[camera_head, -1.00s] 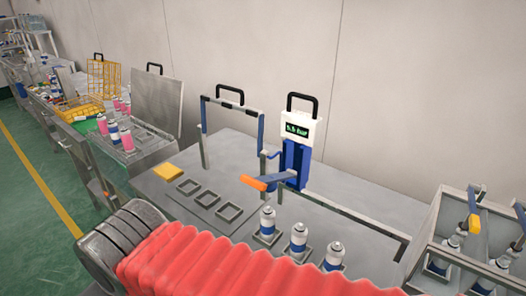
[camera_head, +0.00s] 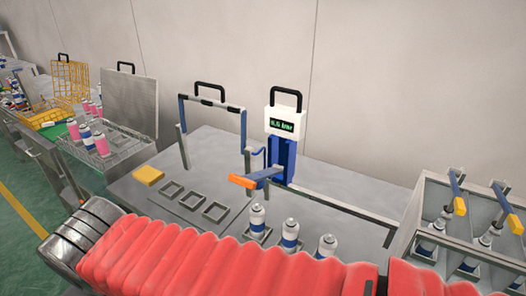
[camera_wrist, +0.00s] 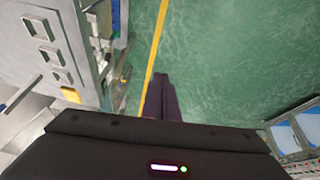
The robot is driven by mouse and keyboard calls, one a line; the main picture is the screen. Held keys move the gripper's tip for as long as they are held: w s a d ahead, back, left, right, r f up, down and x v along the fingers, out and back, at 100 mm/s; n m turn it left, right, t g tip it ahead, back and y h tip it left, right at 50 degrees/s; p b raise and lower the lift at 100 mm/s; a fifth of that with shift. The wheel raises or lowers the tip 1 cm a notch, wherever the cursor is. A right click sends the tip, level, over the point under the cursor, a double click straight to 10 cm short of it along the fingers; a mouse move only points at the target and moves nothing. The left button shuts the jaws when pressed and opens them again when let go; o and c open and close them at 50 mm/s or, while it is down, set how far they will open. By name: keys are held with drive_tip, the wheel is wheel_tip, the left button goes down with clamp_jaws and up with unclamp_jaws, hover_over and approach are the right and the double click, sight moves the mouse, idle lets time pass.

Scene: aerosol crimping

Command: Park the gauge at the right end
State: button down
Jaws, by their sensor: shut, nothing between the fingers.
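The gauge (camera_head: 283,121) has a white head with a lit green display, a black handle on top and a blue body. It stands upright at the back of the grey bench in the head view. The display's figures are hard to read.
Spray cans (camera_head: 290,233) stand in square holders before the gauge. Empty square frames (camera_head: 192,201) and a yellow block (camera_head: 148,175) lie left, below a blue-posted frame (camera_head: 212,102). My red-sleeved arm crosses the front.

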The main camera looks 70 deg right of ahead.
drive_tip(key=s+d+f+m+g+h, duration=0.2)
drive_tip(key=d+f+g+h, duration=0.1)
drive_tip(key=d, duration=0.6)
drive_tip(key=m+g+h, duration=0.2)
drive_tip(key=g+h, duration=0.7)
drive_tip(key=h, duration=0.3)
approach(282, 146)
drive_tip(key=w+a+f, duration=0.2)
drive_tip(key=w, duration=0.3)
drive_tip(key=shift+s+d, duration=0.1)
drive_tip(key=shift+d, duration=0.05)
drive_tip(key=x, duration=0.9)
drive_tip(key=shift+d, duration=0.35)
drive_tip(key=shift+a+r, duration=0.1)
